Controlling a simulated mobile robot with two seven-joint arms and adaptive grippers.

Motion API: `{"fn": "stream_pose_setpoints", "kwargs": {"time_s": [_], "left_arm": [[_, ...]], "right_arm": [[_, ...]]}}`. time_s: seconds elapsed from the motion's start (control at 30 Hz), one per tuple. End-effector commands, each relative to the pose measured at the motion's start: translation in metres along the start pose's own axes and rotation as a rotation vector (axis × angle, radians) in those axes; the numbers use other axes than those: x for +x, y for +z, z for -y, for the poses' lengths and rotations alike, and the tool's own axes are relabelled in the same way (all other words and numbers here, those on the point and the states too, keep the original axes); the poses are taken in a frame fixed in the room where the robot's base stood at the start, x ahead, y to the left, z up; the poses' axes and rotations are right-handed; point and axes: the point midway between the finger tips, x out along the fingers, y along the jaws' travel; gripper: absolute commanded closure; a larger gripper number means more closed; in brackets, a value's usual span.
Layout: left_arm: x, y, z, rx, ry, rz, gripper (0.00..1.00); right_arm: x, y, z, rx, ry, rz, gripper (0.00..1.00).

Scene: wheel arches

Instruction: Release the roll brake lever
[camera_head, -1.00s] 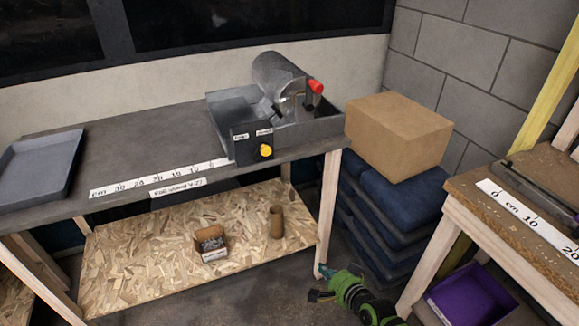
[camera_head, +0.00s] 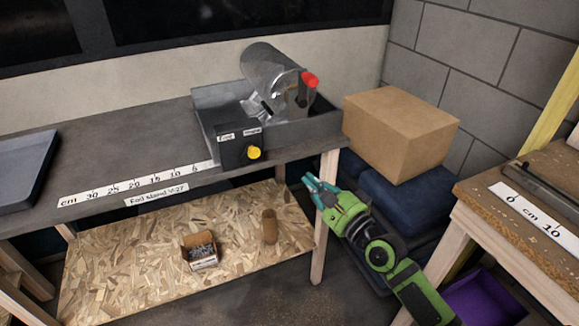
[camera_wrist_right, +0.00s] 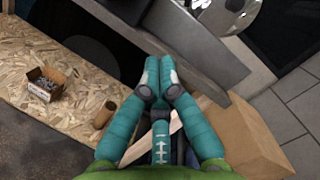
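The lever with a red knob (camera_head: 309,80) stands upright at the right end of the metal roll (camera_head: 272,75), over a grey tray (camera_head: 318,122) on the bench. A black box with a yellow knob (camera_head: 254,153) sits at the tray's front; its small labels are hard to read. The lever is not clear there. My left gripper is not in view.
The bench front edge (camera_head: 145,199) lies between my right gripper and the roll. A cardboard box (camera_head: 395,135) on blue stacked items stands right of the gripper. A small open box (camera_head: 200,252) and a brown tube (camera_head: 269,226) stand on the lower shelf.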

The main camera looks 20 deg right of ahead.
Motion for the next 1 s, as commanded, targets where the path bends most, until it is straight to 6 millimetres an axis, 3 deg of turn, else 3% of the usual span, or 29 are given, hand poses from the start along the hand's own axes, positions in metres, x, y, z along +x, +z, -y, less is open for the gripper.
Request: {"fn": "stream_pose_setpoints", "kwargs": {"time_s": [0.5,0.73,1.0], "left_arm": [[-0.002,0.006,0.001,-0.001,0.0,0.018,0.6],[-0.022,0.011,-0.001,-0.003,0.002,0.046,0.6],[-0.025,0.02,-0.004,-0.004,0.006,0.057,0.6]], "right_arm": [[0.098,0.0,0.001,-0.001,-0.001,0.001,1.0],[0.103,0.031,0.002,0.002,0.0,0.001,1.0],[0.104,0.039,-0.001,-0.001,0.001,-0.001,1.0]]}}
